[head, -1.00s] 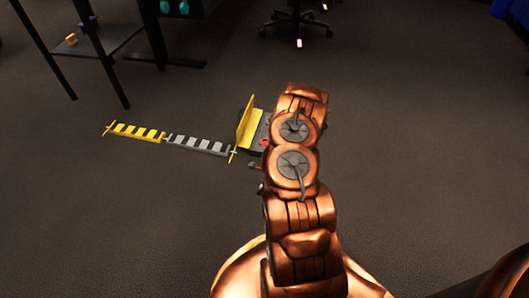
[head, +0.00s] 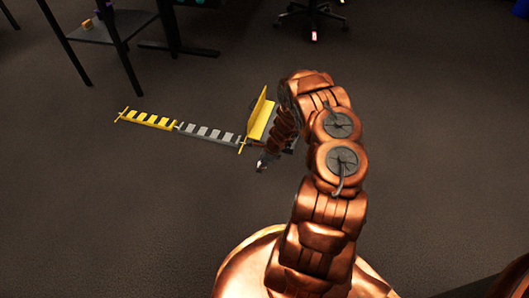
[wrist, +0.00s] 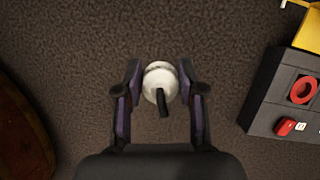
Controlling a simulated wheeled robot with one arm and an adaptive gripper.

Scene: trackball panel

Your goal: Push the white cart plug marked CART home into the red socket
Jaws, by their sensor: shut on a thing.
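In the wrist view my gripper (wrist: 160,68) is shut on the white cart plug (wrist: 157,82), a round white body with a dark stub, held between the two fingers. No CART lettering is readable on it. The red socket (wrist: 303,90) is a red ring on a dark grey box at the right edge, apart from the plug and to its right. In the head view my gripper (head: 264,160) is low beside the yellow panel, and the arm hides the socket.
The grey box (wrist: 268,92) also carries a small red part (wrist: 285,127) beside a white label. A yellow upright plate (head: 262,114) rises there. A yellow and grey striped strip (head: 178,127) lies left of it. Bare carpet surrounds the plug.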

